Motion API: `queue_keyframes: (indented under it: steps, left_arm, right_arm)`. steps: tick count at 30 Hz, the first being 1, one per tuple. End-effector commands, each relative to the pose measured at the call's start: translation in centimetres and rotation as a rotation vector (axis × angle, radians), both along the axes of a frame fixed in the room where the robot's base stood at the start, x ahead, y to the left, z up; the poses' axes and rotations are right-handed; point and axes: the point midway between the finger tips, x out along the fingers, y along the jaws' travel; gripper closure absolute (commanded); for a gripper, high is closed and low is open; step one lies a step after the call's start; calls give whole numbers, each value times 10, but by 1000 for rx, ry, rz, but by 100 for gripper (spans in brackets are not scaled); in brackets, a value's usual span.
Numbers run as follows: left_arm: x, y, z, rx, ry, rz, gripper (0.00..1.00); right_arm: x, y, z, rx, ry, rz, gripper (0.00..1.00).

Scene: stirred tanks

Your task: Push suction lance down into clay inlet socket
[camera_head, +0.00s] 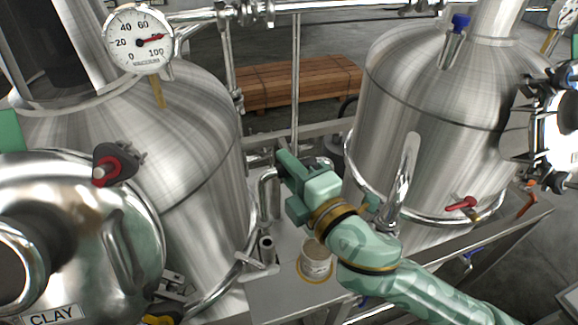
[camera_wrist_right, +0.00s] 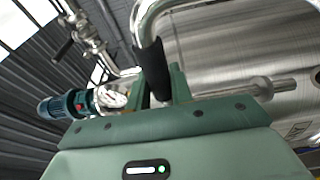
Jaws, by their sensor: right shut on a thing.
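My right gripper (camera_head: 283,163) is at the middle of the head view, between the two big steel tanks. In the right wrist view its two fingers (camera_wrist_right: 160,88) are shut on the black sleeve of a bent steel pipe (camera_wrist_right: 153,62), which looks like the suction lance. In the head view a bent steel pipe (camera_head: 266,190) shows just left of the gripper, probably the same lance. An upright open stub (camera_head: 266,243) below it may be the clay inlet socket. I cannot tell whether the lance's lower end is in a socket. My left gripper is not in view.
The left tank (camera_head: 190,130) has a dial gauge (camera_head: 138,40). A CLAY label (camera_head: 52,315) is on the vessel at lower left. The right tank (camera_head: 440,110) stands close to the arm. Wooden planks (camera_head: 300,82) lie behind.

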Motion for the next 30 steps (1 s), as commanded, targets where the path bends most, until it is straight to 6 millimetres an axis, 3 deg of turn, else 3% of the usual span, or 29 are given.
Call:
queue_keyframes:
  steps: [30]
  left_arm:
    - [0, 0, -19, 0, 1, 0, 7]
  right_arm:
    - [0, 0, -26, 1, -2, 0, 100]
